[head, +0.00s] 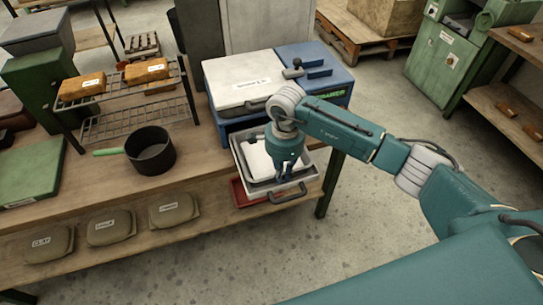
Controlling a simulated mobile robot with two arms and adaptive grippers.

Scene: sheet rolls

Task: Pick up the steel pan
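A dark pan (153,152) with a green handle stands upright on the wooden bench in the head view, left of the centre. It is the only round pan I see, and nothing touches it from my side. My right gripper (281,175) points down over an open tray-like drawer (302,178) in front of the blue machine, well to the right of the pan. Its fingertips are small and dark against the drawer contents, so I cannot tell whether they are apart or closed on something. My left gripper is outside the picture.
The blue machine (335,84) with a white lid stands right of the pan. A wire rack (133,118) with orange-brown blocks stands behind the pan. A green box (30,172) lies at the left. Several labelled pouches (110,228) lie on the lower shelf.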

